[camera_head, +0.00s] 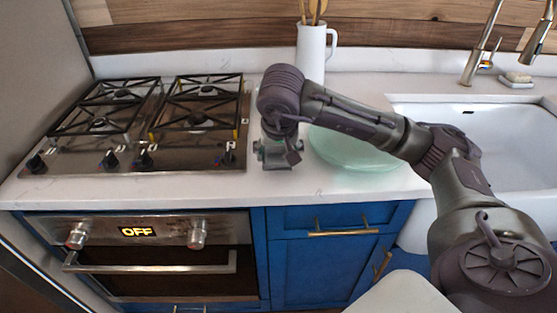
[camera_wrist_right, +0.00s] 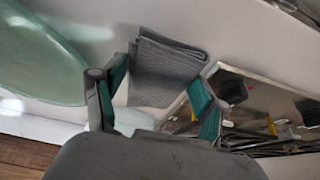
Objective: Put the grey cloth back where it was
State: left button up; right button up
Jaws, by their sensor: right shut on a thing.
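The grey cloth (camera_wrist_right: 168,66) is a folded, ribbed square between the fingers of my right gripper (camera_wrist_right: 160,84) in the wrist view. My right gripper (camera_head: 277,155) is shut on it. In the head view the gripper points down at the white counter between the stove and the green glass dish, and the cloth cannot be made out there. Whether the cloth touches the counter cannot be told. My left gripper is not in view.
The gas stove (camera_head: 130,158) is close on the left of the gripper. The pale green dish (camera_head: 350,157) is close on its right, partly behind my arm. A white jug (camera_head: 312,58) with utensils stands behind. The sink (camera_head: 500,125) is at the right. The front counter strip is clear.

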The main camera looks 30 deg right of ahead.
notch_tip(320, 180, down, 3)
jog(key=shift+f, duration=0.1)
jog(key=shift+f, duration=0.15)
jog(key=o, duration=1)
